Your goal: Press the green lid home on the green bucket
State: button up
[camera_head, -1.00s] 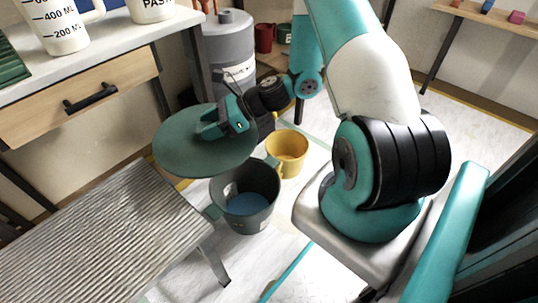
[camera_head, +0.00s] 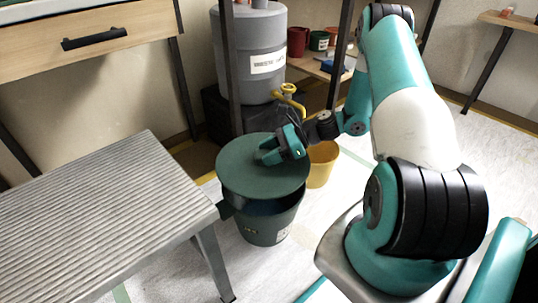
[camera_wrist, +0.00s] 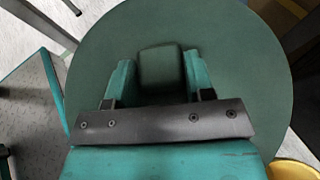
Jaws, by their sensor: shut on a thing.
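The green lid (camera_head: 247,177) is a flat dark green disc over the top of the green bucket (camera_head: 266,226). A gap shows between the lid and the bucket's front, where the dark inside is visible, so the lid is not flush there. My gripper (camera_head: 272,153) is shut on the lid's raised knob. In the wrist view the two teal fingers stand on either side of the knob (camera_wrist: 161,68), and the lid (camera_wrist: 240,60) fills most of the picture. The bucket's far rim is hidden under the lid.
A ribbed grey bench (camera_head: 100,215) stands close to the bucket's left. A yellow bucket (camera_head: 321,165) is right behind it. A grey tank (camera_head: 250,60) with a yellow tap (camera_head: 288,92) stands at the back. White floor in front of the bucket is clear.

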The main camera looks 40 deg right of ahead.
jog(key=shift+r+p, duration=0.15)
jog(key=shift+p, duration=0.3)
notch_tip(320, 180, down, 6)
jog(key=b, duration=0.2)
jog(key=shift+b, duration=0.35)
jog(key=shift+p, duration=1)
dwell(1.3)
jog(key=shift+f+b, duration=0.7)
jog(key=shift+f, duration=0.6)
jog(key=o, duration=1)
jog(key=p+v, duration=0.6)
jog(key=v, duration=1.1)
jog(key=shift+s+d+p, duration=0.15)
jog(key=shift+d+p, duration=0.05)
jog(key=shift+p, duration=0.1)
